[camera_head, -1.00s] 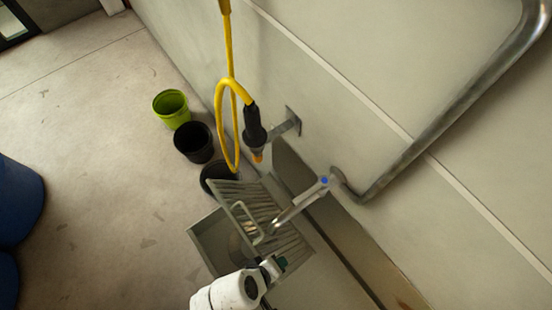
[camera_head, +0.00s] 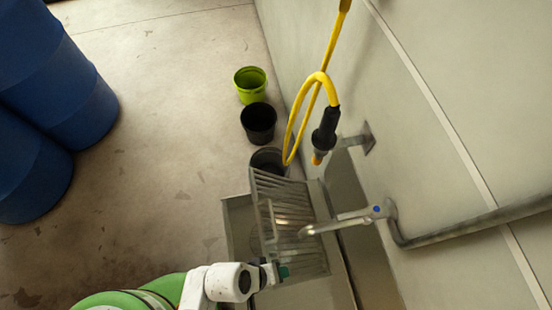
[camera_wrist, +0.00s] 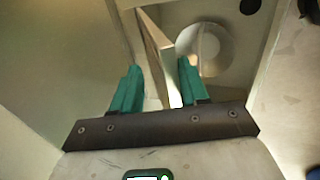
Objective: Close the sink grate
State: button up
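The sink grate (camera_head: 288,212), a slatted metal panel, stands tilted up over the sink basin (camera_head: 237,215) in the head view. The faucet (camera_head: 340,221) reaches in front of it. My gripper (camera_head: 284,271) is at the grate's near lower side. In the wrist view, the green fingers of my gripper (camera_wrist: 158,75) are spread apart. The grate's narrow edge (camera_wrist: 160,50) shows ahead of and between them, with gaps at both sides. I cannot tell whether a finger touches it. The round drain (camera_wrist: 207,50) lies in the basin behind.
A yellow hose (camera_head: 303,110) with a black nozzle (camera_head: 325,130) hangs by the wall above the grate. A green bucket (camera_head: 250,85) and black bucket (camera_head: 258,122) stand beyond the sink. Blue barrels (camera_head: 60,80) stand at left. Open floor lies between.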

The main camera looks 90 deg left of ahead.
jog(key=p+v, duration=1)
jog(key=shift+w+r, duration=0.2)
jog(key=shift+r, duration=0.35)
jog(key=shift+w, duration=0.1)
dwell(0.8)
jog(key=w+d+r+m+g+h, duration=0.25)
jog(key=w+d+r+m, duration=0.25)
jog(key=w+d+m, duration=0.7)
jog(key=d+r+m, duration=0.4)
jog(key=d+r, duration=0.1)
jog(key=d, duration=0.6)
jog(key=w+d+r+m+g+y, duration=0.1)
jog(key=d+r+m, duration=0.4)
jog(key=d, duration=0.6)
